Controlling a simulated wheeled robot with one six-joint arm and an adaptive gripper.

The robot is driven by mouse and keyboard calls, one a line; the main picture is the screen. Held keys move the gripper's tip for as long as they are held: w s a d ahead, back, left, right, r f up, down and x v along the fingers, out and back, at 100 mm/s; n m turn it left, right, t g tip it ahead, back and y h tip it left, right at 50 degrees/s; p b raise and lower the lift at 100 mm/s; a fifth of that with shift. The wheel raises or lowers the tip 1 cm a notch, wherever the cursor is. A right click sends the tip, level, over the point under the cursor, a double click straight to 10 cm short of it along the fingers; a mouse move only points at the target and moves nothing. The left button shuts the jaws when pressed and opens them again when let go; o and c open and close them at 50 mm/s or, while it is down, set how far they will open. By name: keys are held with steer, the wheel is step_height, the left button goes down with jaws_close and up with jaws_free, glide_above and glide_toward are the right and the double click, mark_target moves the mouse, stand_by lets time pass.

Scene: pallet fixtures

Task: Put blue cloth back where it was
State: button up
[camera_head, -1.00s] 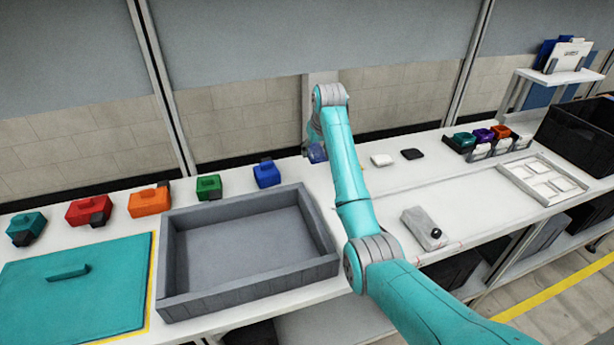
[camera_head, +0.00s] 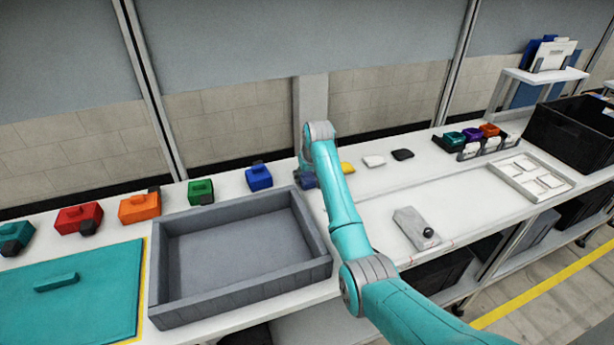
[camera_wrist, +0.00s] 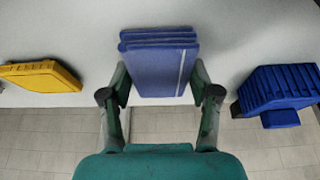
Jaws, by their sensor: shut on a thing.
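The blue cloth (camera_wrist: 158,68) is a folded, layered stack with a pale stripe near one side. In the wrist view my gripper (camera_wrist: 160,82) is shut on it, with one finger at each side. In the head view the cloth (camera_head: 308,180) shows as a small dark blue patch beside my arm's far end, just behind the grey tray's back right corner. My arm hides most of the gripper there. I cannot tell whether the cloth touches the table.
A blue block (camera_head: 259,177) stands left of the cloth and a yellow one (camera_head: 347,168) right of it. Green, orange and red blocks continue the row leftward. The grey tray (camera_head: 322,262) is in front. White and black pads (camera_head: 403,155) lie further right.

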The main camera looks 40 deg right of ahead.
steer(key=shift+f, duration=0.1)
steer(key=o, duration=1.1)
steer(key=v, duration=1.2)
steer(key=shift+a, duration=0.1)
